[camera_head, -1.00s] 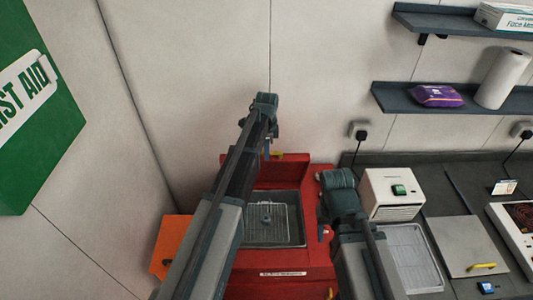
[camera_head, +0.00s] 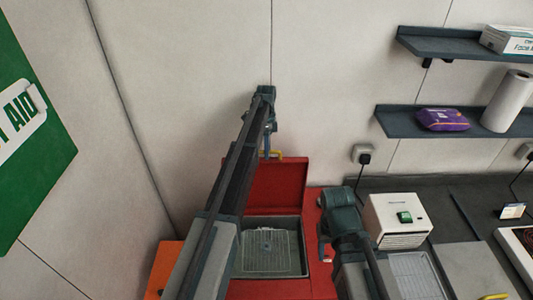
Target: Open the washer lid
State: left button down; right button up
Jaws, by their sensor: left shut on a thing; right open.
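The red washer (camera_head: 317,270) stands below the wall, its grey basin with a wire rack (camera_head: 272,250) uncovered. Its red lid (camera_head: 285,185) stands raised at the back of the basin, roughly upright, with a yellow handle (camera_head: 276,154) at its top edge. My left gripper (camera_head: 267,150) is at the handle and shut on it; the arm partly hides the lid's left side. My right gripper (camera_head: 324,250) is open and empty, over the washer's right edge and beside the basin.
A white box with a green switch (camera_head: 404,217) and a metal tray (camera_head: 418,278) sit on the dark counter to the right. An orange panel (camera_head: 164,265) stands left of the washer. Wall shelves (camera_head: 440,122) hang at upper right.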

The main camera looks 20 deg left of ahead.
pick_arm(q)
jog(key=shift+w, duration=0.2)
dwell(0.3)
jog(key=c, duration=0.8)
grip_release()
jog(key=shift+s, duration=0.1)
